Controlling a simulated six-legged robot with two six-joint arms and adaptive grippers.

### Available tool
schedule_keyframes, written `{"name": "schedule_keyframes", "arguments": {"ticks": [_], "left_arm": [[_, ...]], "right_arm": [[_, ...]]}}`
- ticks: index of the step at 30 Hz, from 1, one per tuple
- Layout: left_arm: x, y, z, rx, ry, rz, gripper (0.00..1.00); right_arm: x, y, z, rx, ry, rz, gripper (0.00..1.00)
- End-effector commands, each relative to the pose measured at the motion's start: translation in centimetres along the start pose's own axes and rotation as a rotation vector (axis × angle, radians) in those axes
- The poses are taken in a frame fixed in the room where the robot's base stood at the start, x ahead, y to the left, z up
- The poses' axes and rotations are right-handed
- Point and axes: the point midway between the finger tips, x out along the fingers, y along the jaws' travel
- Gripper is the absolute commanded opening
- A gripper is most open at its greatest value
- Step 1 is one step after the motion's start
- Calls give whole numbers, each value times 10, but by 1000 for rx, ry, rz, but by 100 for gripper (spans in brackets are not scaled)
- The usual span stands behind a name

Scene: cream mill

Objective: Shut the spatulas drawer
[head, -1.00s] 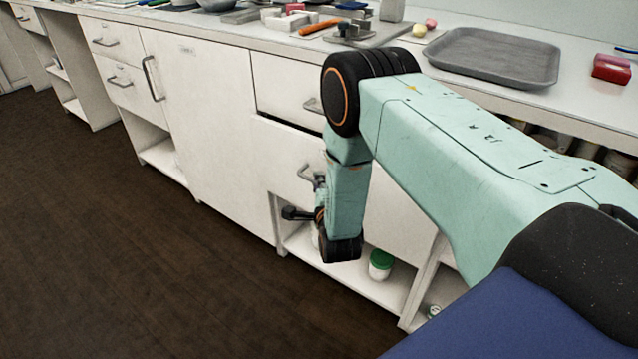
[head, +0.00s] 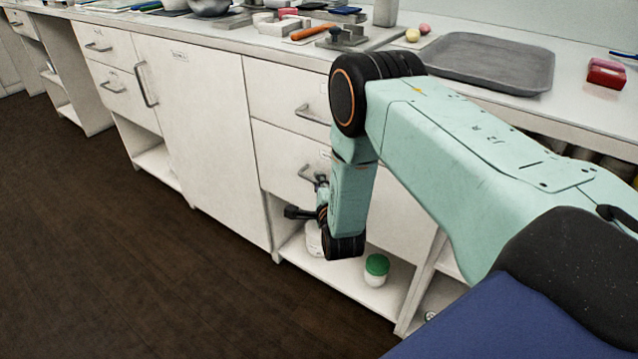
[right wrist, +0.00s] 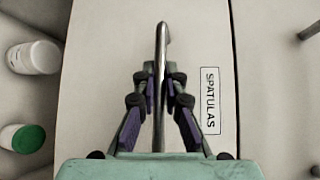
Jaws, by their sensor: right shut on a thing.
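The spatulas drawer (head: 283,155) is the white lower drawer front in the head view. In the right wrist view its front (right wrist: 100,75) bears a label (right wrist: 210,100) reading SPATULAS. The front looks flush, or nearly so, with the drawer above, with only a thin seam between them. My right gripper (head: 319,184) is at its metal bar handle (head: 306,173). In the right wrist view the two fingers (right wrist: 160,88) are shut on the handle (right wrist: 161,45) from both sides. The drawer's right part is hidden behind my right arm. My left gripper is not in view.
An upper drawer (head: 280,98) with its own handle is directly above. An open shelf (head: 345,280) below holds a green-lidded jar (head: 376,270) and a white jar (head: 313,240). The worktop carries a grey tray (head: 485,62) and tools. Dark floor (head: 120,260) at left is clear.

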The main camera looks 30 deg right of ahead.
Motion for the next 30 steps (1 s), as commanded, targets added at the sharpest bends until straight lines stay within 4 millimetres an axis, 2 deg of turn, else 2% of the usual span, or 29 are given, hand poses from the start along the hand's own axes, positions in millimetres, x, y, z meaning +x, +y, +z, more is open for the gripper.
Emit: {"name": "schedule_keyframes", "arguments": {"ticks": [2,3,11,23,30], "left_arm": [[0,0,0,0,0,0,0],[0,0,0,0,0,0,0],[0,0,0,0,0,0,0],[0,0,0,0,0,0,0],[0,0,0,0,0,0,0]], "right_arm": [[3,-4,-4,5,14,-12,0],[3,-5,-4,6,15,-12,12],[1,-3,-1,4,10,-10,34],[-5,-2,-1,3,7,-6,34],[-42,-2,-1,3,8,-4,34]]}}
